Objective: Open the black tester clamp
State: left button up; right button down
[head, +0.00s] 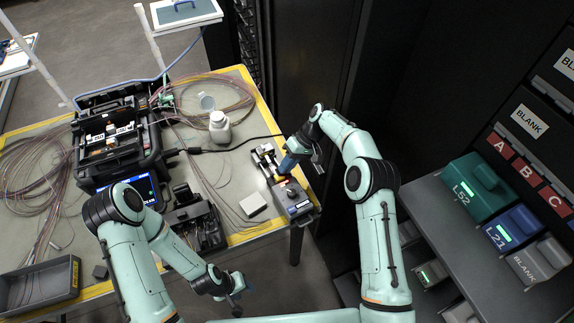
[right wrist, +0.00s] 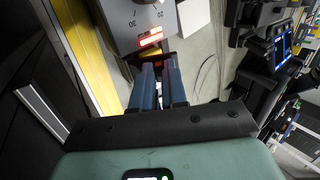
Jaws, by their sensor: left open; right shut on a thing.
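The tester (head: 293,197) is a grey box with a dial and a lit red display, standing at the table's right edge. Its grey face also shows at the top of the right wrist view (right wrist: 128,22). My right gripper (head: 287,165) comes down from the right onto the tester's far part. In the right wrist view its blue fingers (right wrist: 158,82) are close together at a dark part beside the display, which looks like the black clamp (right wrist: 154,59). The fingers mostly hide it, so its angle is unclear. My left gripper (head: 238,285) is open and empty off the table's front edge.
A black fusion splicer (head: 118,140) stands at the table's left with loose fibre coils around it. A white bottle (head: 220,127), a white block (head: 253,204) and a black device (head: 195,222) stand left of the tester. A dark cabinet lies beyond the table's right edge.

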jog(key=c, duration=1.2)
grip_release()
jog(key=shift+o, duration=0.2)
notch_tip(320, 180, up, 20)
